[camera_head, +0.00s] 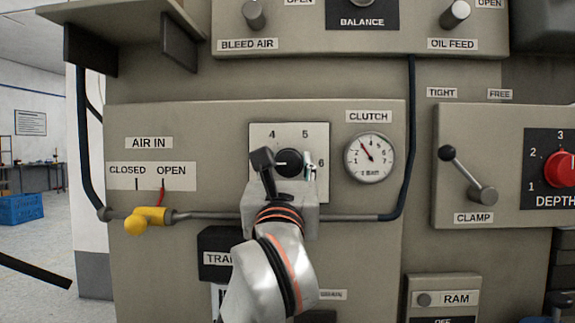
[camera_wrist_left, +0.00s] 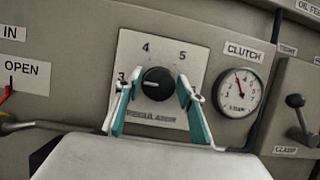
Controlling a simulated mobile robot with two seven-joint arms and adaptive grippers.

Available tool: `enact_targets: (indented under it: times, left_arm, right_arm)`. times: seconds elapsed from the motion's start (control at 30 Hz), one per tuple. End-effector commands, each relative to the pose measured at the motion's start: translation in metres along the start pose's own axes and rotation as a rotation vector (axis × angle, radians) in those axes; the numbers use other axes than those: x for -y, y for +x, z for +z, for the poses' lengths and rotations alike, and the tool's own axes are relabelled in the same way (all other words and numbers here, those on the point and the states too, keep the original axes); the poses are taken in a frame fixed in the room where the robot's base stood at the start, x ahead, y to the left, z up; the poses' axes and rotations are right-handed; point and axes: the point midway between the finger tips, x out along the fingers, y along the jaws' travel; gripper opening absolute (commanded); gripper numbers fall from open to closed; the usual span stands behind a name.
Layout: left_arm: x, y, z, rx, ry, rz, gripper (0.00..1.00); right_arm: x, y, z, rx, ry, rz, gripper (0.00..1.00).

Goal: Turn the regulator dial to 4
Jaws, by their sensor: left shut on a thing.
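The regulator dial (camera_head: 289,162) is a black round knob on a white plate (camera_head: 312,132) marked with 4 and 5 along the top. It also shows in the left wrist view (camera_wrist_left: 157,84), where 3, 4 and 5 are readable. Its white mark points left, close to the 3 side. My left gripper (camera_head: 285,164) is shut on the dial, one finger on each side; its teal-lined fingers also show in the wrist view (camera_wrist_left: 156,95). The gripper covers the lower part of the plate in the head view. My right gripper is not in view.
The CLUTCH gauge (camera_head: 369,158) sits right of the dial, its red needle tilted up-left. The CLAMP lever (camera_head: 467,175) and red DEPTH knob (camera_head: 561,169) are further right.

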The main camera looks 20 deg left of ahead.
Motion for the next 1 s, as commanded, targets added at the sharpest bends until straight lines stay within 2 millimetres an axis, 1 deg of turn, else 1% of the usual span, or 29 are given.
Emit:
enact_targets:
  times: [0.17,0.4,0.43,0.5,0.63,0.7,0.8,1.0]
  left_arm:
    - [-0.001,0.000,0.003,0.002,0.023,-0.008,0.17]
    - [-0.002,0.000,0.010,0.008,0.131,-0.050,0.17]
    - [-0.003,0.001,0.010,0.007,0.151,-0.059,0.17]
    - [-0.003,0.001,0.012,0.008,0.205,-0.080,0.17]
    - [-0.003,0.001,0.013,0.008,0.314,-0.125,0.17]
    - [-0.003,0.002,0.013,0.006,0.370,-0.148,0.17]
    - [-0.002,0.002,0.011,0.005,0.443,-0.179,0.17]
    - [-0.002,0.003,0.009,0.001,0.575,-0.235,0.17]
  right_arm:
    - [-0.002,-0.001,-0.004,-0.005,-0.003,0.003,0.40]
    - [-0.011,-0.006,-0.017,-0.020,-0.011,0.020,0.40]
    - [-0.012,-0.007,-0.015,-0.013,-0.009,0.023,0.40]
    - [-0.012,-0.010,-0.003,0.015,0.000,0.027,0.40]
    - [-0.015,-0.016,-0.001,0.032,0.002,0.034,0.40]
    - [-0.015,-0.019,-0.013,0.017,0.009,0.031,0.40]
    - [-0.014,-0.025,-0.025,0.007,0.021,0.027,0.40]
    - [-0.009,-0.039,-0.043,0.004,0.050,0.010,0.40]
